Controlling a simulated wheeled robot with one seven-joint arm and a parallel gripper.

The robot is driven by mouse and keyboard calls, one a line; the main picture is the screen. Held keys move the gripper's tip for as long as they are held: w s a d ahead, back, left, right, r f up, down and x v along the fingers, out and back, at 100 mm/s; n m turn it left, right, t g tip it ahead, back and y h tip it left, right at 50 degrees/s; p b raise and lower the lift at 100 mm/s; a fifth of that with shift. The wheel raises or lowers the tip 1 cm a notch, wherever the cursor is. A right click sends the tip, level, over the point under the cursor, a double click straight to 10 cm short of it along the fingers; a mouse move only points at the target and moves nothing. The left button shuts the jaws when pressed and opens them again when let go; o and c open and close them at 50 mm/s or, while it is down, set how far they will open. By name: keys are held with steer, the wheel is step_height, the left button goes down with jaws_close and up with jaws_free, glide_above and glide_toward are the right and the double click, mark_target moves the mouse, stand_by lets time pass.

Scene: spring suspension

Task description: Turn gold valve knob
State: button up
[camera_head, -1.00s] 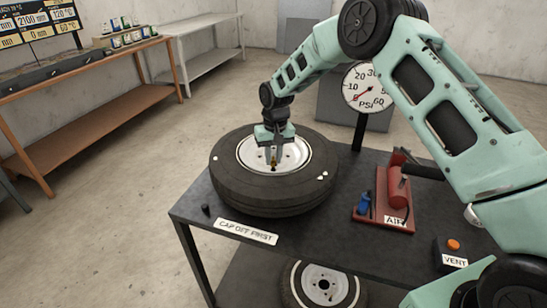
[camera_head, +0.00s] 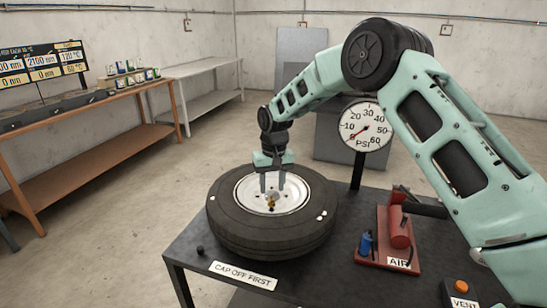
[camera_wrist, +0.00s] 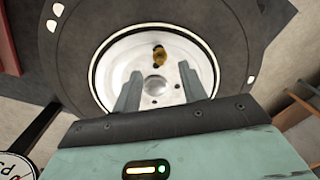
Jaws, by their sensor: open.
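The gold valve knob (camera_head: 271,203) stands on the white rim (camera_head: 292,197) of a black tyre (camera_head: 230,225) lying flat on the dark table. My gripper (camera_head: 272,189) points down over the rim, just behind the knob in the head view. In the wrist view the gold knob (camera_wrist: 159,55) shows beyond the fingertips, near the rim's far side. The fingers do not touch the knob in the wrist view.
A sign reading "CAP OFF FIRST" (camera_head: 243,275) and a small black cap-like piece (camera_head: 200,250) lie in front of the tyre. A PSI gauge (camera_head: 365,127) stands behind. A red air pump (camera_head: 398,230) and a VENT box (camera_head: 460,292) sit to the right.

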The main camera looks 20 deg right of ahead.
step_height(320, 180, up, 13)
steer(key=b, duration=0.2)
steer(key=shift+d, duration=0.25)
steer(key=s+a+r+n, duration=0.15)
steer(key=s+a, duration=0.35)
steer(key=s, duration=0.5)
steer(key=s+a+f+n, duration=0.1)
steer(key=s+a+n, duration=0.2)
steer(key=s+a, duration=0.45)
steer(key=s+d+f+n, duration=0.1)
steer(key=s+d+f, duration=0.1)
steer(key=s, duration=1.1)
steer(key=s+d+f+n, duration=0.2)
steer(key=s+d+f, duration=0.1)
steer(key=s, duration=0.9)
steer(key=shift+s+d, duration=0.25)
steer(key=shift+s, duration=0.1)
